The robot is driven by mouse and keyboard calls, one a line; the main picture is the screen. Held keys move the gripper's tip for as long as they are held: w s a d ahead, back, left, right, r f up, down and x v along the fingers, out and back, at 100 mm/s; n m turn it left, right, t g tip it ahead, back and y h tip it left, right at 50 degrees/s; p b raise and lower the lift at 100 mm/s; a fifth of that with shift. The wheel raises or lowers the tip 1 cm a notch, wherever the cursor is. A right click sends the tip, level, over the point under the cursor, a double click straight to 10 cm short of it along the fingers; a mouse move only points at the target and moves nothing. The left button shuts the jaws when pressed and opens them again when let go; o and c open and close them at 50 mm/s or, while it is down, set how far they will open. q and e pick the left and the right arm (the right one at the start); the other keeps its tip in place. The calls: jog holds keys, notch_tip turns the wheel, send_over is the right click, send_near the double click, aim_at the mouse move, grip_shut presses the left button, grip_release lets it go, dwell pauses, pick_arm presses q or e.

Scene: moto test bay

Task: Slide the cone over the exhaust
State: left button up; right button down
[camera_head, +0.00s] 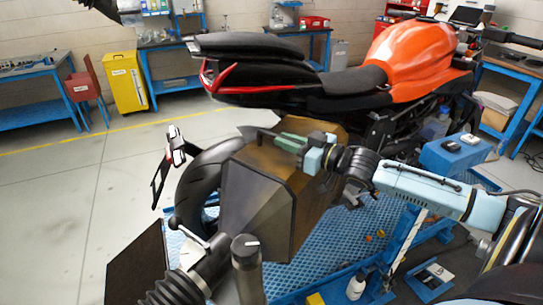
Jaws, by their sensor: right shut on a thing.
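The cone (262,205) is a large dark brown, angular hood in the middle of the view, beside the rear wheel (202,180) of the orange and black motorcycle (345,82). A black ribbed hose (180,288) runs from its lower left. My right gripper (285,140) comes in from the right and is shut on the cone's upper rim. The exhaust cannot be made out; the cone and my right arm cover that area. My left gripper is not in view.
The motorcycle stands over a blue perforated platform (345,240). A small white bottle (356,286) and a blue box (455,155) are to the right. A yellow cabinet (124,82) and blue workbenches line the wall. The grey floor (60,190) at left is mostly clear.

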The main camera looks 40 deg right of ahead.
jog(key=d, duration=0.1)
jog(key=w+d, duration=0.1)
jog(key=shift+d+f+b, duration=0.15)
jog(key=shift+d+b, duration=0.15)
jog(key=shift+d, duration=0.35)
jog(key=shift+w+r, duration=0.1)
jog(key=shift+r, duration=0.1)
jog(key=c, duration=1.4)
grip_release()
jog(key=shift+d+f, duration=0.1)
jog(key=shift+d, duration=0.1)
jog(key=shift+a, duration=0.1)
